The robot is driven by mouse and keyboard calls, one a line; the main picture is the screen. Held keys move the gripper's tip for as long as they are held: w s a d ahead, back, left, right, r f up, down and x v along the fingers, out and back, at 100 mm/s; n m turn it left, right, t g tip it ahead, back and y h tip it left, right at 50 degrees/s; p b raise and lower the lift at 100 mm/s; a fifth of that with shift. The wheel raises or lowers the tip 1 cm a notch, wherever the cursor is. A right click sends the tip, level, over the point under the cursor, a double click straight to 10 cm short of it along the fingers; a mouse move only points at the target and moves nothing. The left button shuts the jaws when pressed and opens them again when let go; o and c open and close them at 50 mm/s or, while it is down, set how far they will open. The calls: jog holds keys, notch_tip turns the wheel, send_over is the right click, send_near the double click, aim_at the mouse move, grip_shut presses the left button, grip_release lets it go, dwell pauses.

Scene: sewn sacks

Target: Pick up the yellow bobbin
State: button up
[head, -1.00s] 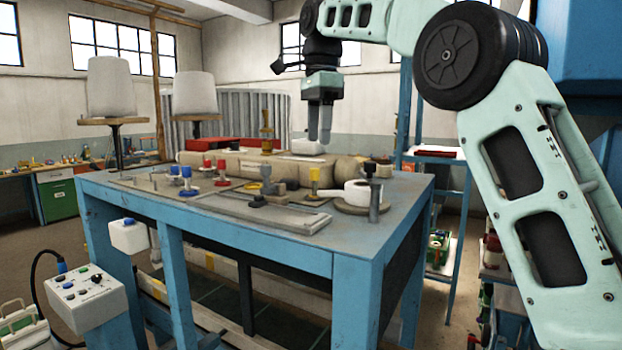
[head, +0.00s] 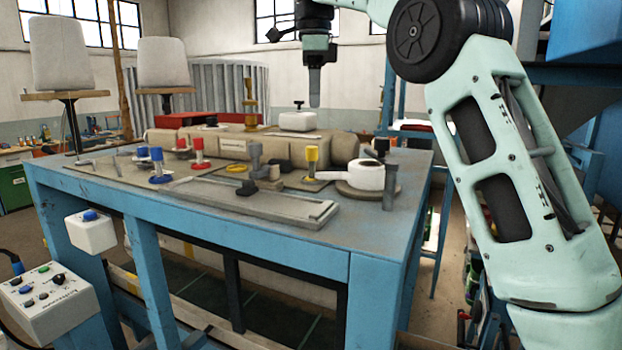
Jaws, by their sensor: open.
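The yellow bobbin (head: 312,157) stands upright on a small dark plate on the blue table, right of centre in the head view. My gripper (head: 315,100) hangs pointing down above the table, higher than the bobbin in the picture. It is open and empty; its fingers overlap in this view, so the gap between them is hidden. How far it is from the bobbin in depth I cannot tell.
A white tape roll (head: 365,175) and a grey post (head: 390,188) stand right of the bobbin. Left are a grey post (head: 255,158), a yellow ring (head: 237,168), red bobbins (head: 197,150) and blue bobbins (head: 157,160). Behind lie a long sack (head: 340,146) and a white block (head: 298,121).

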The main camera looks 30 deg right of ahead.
aim_at(312, 147)
notch_tip(312, 147, down, 6)
jog(key=shift+f, duration=0.15)
jog(key=shift+s+a+f+p, duration=0.15)
jog(key=shift+f+p, duration=0.35)
jog(key=shift+f, duration=0.85)
jog(key=shift+w+a+f+p, duration=0.15)
jog(key=shift+f+p, duration=0.35)
jog(key=shift+f, duration=0.8)
jog(key=shift+s, duration=0.1)
jog(key=shift+c, duration=0.3)
jog(key=c, duration=1)
